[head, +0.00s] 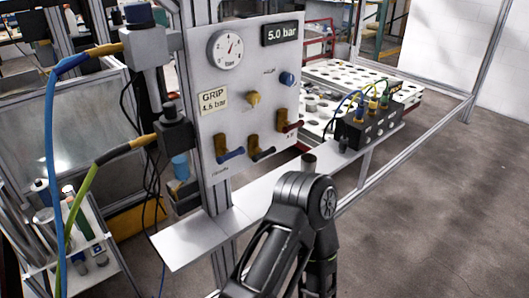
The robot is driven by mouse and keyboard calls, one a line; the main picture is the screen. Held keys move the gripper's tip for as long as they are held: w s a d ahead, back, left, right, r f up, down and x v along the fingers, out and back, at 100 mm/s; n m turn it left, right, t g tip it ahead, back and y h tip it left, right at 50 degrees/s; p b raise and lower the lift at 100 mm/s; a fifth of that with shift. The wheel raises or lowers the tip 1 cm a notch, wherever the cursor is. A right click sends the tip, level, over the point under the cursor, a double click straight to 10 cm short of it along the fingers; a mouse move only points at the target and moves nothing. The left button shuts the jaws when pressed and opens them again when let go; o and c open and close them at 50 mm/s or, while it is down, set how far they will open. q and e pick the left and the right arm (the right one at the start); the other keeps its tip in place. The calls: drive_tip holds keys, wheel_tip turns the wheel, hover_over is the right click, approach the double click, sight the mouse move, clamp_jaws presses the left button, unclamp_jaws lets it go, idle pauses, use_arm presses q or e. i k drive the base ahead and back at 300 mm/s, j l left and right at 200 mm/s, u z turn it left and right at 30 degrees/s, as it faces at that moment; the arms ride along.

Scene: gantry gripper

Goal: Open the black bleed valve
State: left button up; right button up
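The black bleed valve (262,155) is the middle of the three lever valves in the bottom row of the light grey panel (225,105). It has a brass-coloured body, and its black lever points to the right and slightly up. A valve with a blue lever (232,155) is on its left, and one with a red lever (292,127) on its right. A black arm link of mine rises from the bottom in front of the shelf, below and right of the valve. Neither gripper shows, and nothing visible touches the valve.
The panel also carries a gauge (228,49), a 5.0 bar display (282,34), a yellow knob (253,98) and a blue knob (287,79). A metal shelf (190,240) runs below, with a black valve block (366,130) on it. Hoses hang at the left.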

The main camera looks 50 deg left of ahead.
sight(272, 150)
drive_tip(key=u, duration=1.6)
